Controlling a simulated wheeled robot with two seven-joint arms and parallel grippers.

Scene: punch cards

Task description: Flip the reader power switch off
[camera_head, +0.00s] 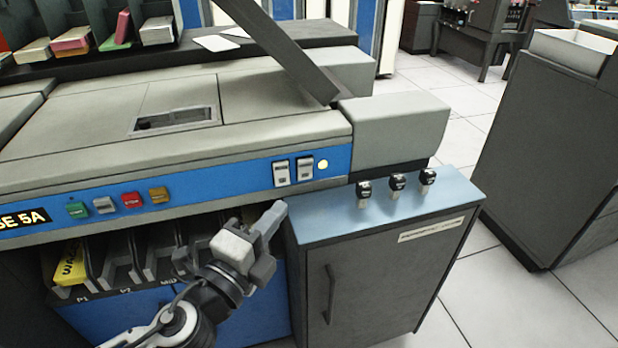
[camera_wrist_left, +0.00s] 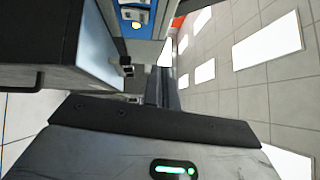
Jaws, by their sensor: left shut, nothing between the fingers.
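Two rocker switches, a left one (camera_head: 281,173) and a right one (camera_head: 304,168), sit side by side on the blue front panel of the grey machine. I cannot read which is the reader power switch. A pale yellow lamp (camera_head: 322,164) glows just right of them. In the left wrist view a switch (camera_wrist_left: 135,14) and the lamp (camera_wrist_left: 137,26) show at the top. My left gripper (camera_head: 272,218) is shut and empty. It is below the switches and apart from them, near the left edge of the cabinet top. My right gripper is not in view.
A blue-topped cabinet (camera_head: 385,212) stands right of the gripper, with three black-handled stamps (camera_head: 397,182) on it. Green, white, red and amber buttons (camera_head: 131,200) line the panel's left part. Card pockets (camera_head: 117,262) with a yellow card deck (camera_head: 69,264) lie below.

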